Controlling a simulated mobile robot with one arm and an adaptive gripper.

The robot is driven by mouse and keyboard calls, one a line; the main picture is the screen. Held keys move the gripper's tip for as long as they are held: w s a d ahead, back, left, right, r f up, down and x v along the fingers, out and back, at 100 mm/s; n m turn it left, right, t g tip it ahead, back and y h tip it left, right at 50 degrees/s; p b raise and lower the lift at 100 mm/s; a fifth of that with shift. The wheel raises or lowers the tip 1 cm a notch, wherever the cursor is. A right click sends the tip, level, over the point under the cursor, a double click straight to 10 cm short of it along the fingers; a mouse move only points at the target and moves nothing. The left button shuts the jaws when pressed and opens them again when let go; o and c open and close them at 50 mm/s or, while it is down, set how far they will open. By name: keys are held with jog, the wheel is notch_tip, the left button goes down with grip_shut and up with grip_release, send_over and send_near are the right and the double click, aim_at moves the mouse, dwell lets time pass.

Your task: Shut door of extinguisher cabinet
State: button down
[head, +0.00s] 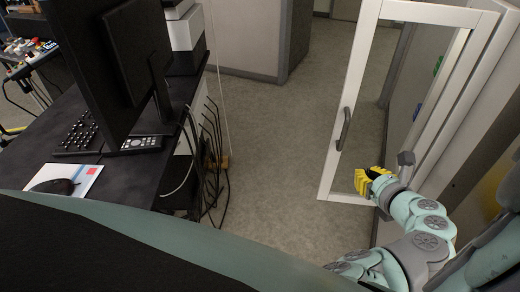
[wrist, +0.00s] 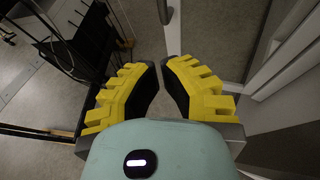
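The white-framed door (head: 352,90) of the cabinet stands open at the right of the head view, with floor showing through its pane. A grey bar handle (head: 344,130) is on its left upright. My gripper (head: 364,183), with yellow fingers, is low in front of the door, below and right of the handle; I cannot tell whether it touches the door. In the wrist view, the fingers (wrist: 160,66) are apart with nothing between them. Beyond the fingertips a narrow white door upright (wrist: 171,35) runs upward, with a grey piece, likely the handle, beside it. My arm hides the door's lower right.
Grey floor (head: 275,150) between desk and door is clear. A grey partition (head: 248,40) stands behind.

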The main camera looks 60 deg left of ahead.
jog(key=b+x, duration=0.1)
jog(key=x, duration=1.3)
jog(key=shift+b, duration=0.35)
jog(key=shift+a, duration=0.2)
